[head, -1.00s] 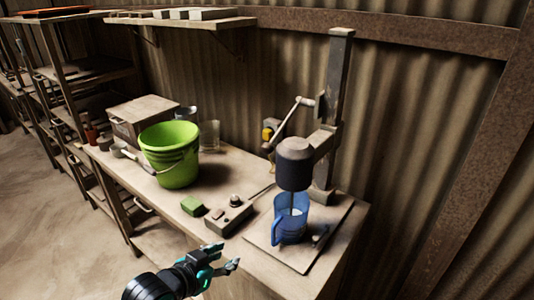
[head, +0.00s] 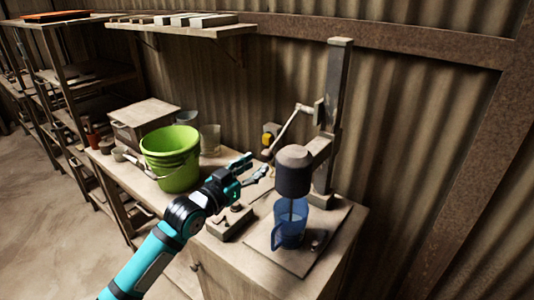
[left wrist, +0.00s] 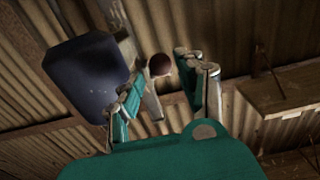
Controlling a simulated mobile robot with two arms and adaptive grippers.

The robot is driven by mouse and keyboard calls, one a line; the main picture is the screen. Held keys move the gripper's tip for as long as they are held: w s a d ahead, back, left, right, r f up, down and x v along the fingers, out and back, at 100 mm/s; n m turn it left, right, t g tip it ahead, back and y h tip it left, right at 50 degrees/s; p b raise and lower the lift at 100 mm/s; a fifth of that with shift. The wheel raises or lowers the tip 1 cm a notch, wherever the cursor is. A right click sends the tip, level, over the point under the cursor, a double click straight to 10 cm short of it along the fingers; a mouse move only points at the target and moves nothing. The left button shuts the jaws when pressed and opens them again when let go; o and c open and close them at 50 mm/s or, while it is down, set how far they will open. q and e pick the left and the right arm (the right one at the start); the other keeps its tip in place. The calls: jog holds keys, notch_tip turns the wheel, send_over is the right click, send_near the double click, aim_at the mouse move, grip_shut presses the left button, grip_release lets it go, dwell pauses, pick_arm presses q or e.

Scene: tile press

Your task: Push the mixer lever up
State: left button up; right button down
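The mixer stands on the bench at the right, with a dark motor head (head: 294,171) on an upright post (head: 335,100). Its pale lever (head: 285,130) slants down to the left from the post and ends in a round knob (head: 267,154). My left gripper (head: 257,167) is open, just below and left of the knob. In the left wrist view the dark red knob (left wrist: 160,65) shows between and beyond the spread fingers, and the motor head (left wrist: 86,75) is at the left. I cannot tell whether a finger touches the knob. My right gripper is not in view.
A blue jug (head: 290,226) stands under the motor head on a base board (head: 330,226). A green bucket (head: 172,160) stands left of my gripper. A control box (head: 230,226) is below my gripper. A yellow and red switch (head: 270,133) is on the wall behind the lever.

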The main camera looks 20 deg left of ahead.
aim_at(264, 160)
pick_arm(q)
jog(key=x, duration=0.6)
jog(key=shift+p, duration=0.4)
jog(key=shift+c, duration=0.5)
grip_shut()
